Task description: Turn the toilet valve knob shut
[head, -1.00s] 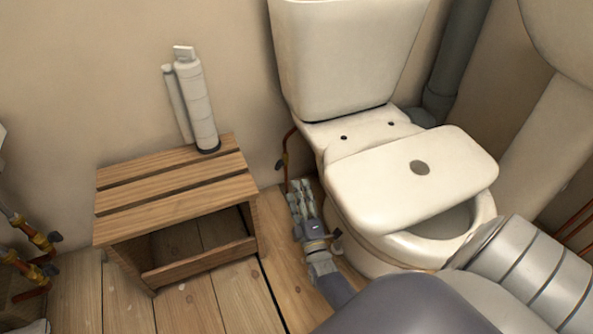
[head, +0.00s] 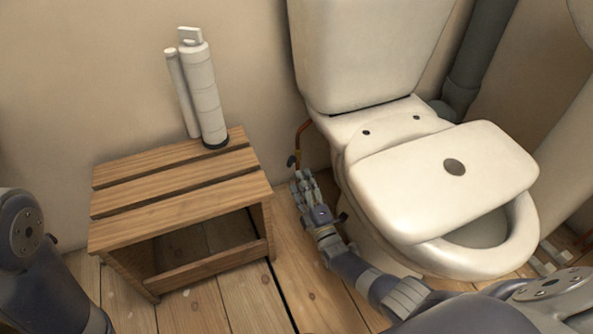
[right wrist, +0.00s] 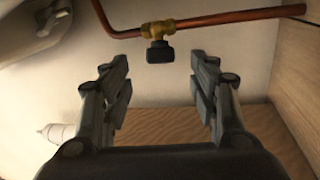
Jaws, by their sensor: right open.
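The toilet valve shows in the right wrist view as a brass body (right wrist: 157,30) on a copper pipe, with a small dark knob (right wrist: 160,52) hanging below it. My right gripper (right wrist: 160,88) is open, and the knob appears between and beyond its two fingertips, with no contact visible. In the head view the valve (head: 292,160) is small, low on the wall beside the toilet (head: 378,150). My right gripper (head: 303,182) is just below it there, close to the floor. My left gripper is out of view; only part of my left arm shows.
A wooden slatted bench (head: 180,180) stands left of the toilet, with a grey-white cylindrical tool (head: 203,95) on top. The toilet lid (head: 445,180) lies askew on the bowl.

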